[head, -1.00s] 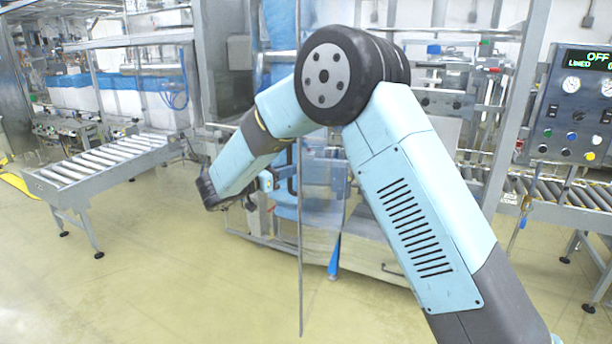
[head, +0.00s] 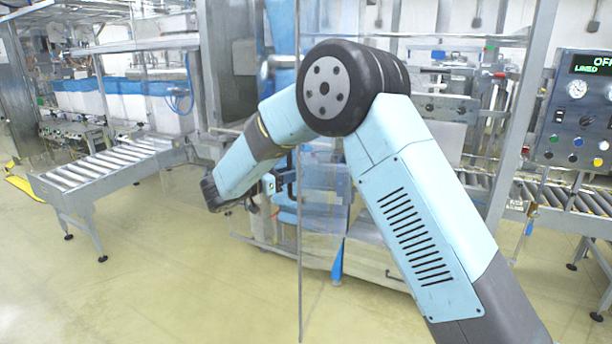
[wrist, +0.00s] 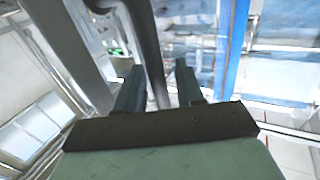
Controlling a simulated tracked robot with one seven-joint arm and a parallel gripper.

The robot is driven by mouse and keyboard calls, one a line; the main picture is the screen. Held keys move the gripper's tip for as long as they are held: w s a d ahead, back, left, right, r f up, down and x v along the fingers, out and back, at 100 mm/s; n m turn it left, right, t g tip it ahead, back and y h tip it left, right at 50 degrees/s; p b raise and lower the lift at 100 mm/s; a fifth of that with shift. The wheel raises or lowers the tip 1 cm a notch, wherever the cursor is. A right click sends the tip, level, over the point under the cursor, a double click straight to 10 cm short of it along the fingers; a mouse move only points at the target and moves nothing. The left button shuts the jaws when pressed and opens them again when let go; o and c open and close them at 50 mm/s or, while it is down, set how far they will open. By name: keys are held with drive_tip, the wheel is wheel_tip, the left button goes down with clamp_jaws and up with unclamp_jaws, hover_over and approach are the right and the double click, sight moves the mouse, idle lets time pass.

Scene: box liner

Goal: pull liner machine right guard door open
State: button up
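The right guard door (head: 322,235) is a clear panel with a thin, upright metal edge, standing out from the liner machine (head: 375,262) toward me in the head view. My arm covers part of it. My gripper (head: 274,184) is beside the door edge at about mid-height, small and partly hidden by my wrist. In the wrist view, a dark grey bar (wrist: 149,45), which looks like the door handle, passes between the two fingers of my gripper (wrist: 160,78). The fingers stand apart, with a narrow gap showing between the bar and the right finger.
A roller conveyor (head: 120,165) stands at the left, and another conveyor (head: 575,200) runs at the right. A control panel (head: 580,115) reading OFF is at the upper right. The yellow floor (head: 170,280) in front is clear.

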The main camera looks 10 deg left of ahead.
drive_tip(key=v, duration=1.3)
drive_tip(key=shift+s+a, duration=0.3)
